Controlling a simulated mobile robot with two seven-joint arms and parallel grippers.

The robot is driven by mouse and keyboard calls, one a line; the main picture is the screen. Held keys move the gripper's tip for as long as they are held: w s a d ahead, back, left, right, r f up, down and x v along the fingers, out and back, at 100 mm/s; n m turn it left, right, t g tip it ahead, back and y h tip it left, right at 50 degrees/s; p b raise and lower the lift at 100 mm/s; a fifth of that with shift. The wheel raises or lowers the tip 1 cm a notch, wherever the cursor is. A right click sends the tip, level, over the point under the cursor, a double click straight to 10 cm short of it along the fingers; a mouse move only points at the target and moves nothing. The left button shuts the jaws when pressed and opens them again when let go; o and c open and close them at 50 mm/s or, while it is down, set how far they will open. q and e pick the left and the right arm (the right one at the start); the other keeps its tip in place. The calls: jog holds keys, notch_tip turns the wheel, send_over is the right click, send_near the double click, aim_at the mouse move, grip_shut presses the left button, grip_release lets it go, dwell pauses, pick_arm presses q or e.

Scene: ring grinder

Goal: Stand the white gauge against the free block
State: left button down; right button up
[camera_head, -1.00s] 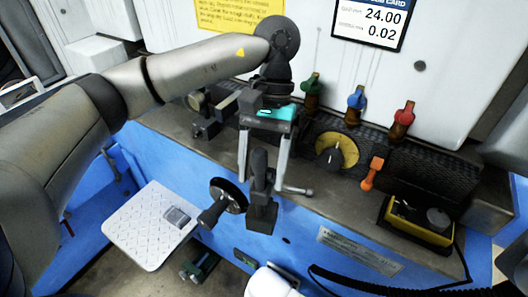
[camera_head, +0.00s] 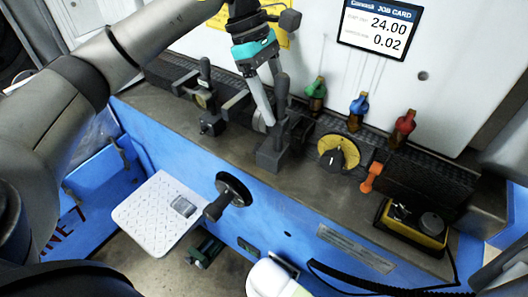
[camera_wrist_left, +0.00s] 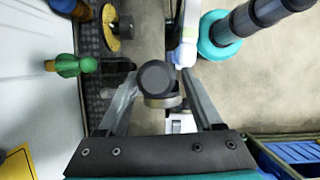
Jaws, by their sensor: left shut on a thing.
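My left gripper (camera_head: 271,122) is shut on the upright post of a dark block (camera_head: 271,157), which is over the bench top near its front edge. I cannot tell if its base touches the bench. In the left wrist view the round top of the block's handle (camera_wrist_left: 156,76) shows between the two fingers. A second dark block with an upright handle (camera_head: 206,92) stands further left on the bench. I cannot make out the white gauge for certain; a small grey piece (camera_head: 183,207) lies on the white plate (camera_head: 147,222).
Green (camera_head: 316,90), blue (camera_head: 359,104) and red (camera_head: 405,122) handles line the back. A yellow dial (camera_head: 338,153), an orange lever (camera_head: 371,177) and a yellow box (camera_head: 414,225) stand right. A black handwheel (camera_head: 234,189) juts from the front.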

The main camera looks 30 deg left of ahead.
pick_arm(q)
jog(key=w+a+r+n+t+y+p, duration=0.5)
jog(key=w+r+n, duration=0.3)
jog(key=r+n, duration=0.7)
notch_tip(320, 180, down, 22)
jog(key=a+n+h, duration=0.1)
jog(key=n, duration=0.1)
jog(key=shift+f, duration=0.2)
dwell(0.4)
jog(key=shift+f, duration=0.1)
jog(key=shift+c, duration=0.2)
grip_release()
jog(key=shift+s+f, duration=0.2)
jog(key=shift+s, duration=0.05)
jog(key=shift+r, duration=0.1)
